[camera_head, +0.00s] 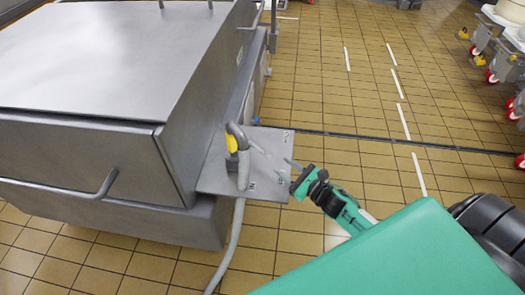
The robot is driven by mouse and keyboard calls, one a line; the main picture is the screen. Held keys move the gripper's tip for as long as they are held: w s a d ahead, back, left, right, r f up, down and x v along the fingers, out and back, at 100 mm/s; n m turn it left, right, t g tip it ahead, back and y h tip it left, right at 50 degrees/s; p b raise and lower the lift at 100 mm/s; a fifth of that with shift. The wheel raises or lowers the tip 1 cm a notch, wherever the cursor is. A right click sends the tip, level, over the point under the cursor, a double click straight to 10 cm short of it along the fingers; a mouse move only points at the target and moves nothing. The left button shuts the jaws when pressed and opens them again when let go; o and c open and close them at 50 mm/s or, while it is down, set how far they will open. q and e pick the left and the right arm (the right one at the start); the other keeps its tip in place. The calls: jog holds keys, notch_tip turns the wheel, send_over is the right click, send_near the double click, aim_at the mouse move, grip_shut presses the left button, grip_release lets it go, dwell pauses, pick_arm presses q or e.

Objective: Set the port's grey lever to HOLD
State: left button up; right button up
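The port is a grey upright pipe (242,165) with a bent top, standing on a flat metal plate (215,177) at the vat's corner. A yellow part (231,143) sits on its left side near the top. A thin light-grey bar, which looks like the lever (259,149), sticks out from the pipe to the right. Small dark marks are on the plate, too small to read, so I cannot tell the lever's setting. My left gripper is out of view.
A large grey metal vat (115,60) with a handle (80,190) fills the left. A grey hose (231,250) runs down from the port. The tiled floor (330,95) to the right is open. Wheeled carts (505,62) stand at the far right.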

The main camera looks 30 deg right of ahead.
aim_at(263, 150)
jog(key=x, duration=1)
jog(key=shift+w+a, duration=0.1)
jog(key=shift+w, duration=0.2)
grip_shut()
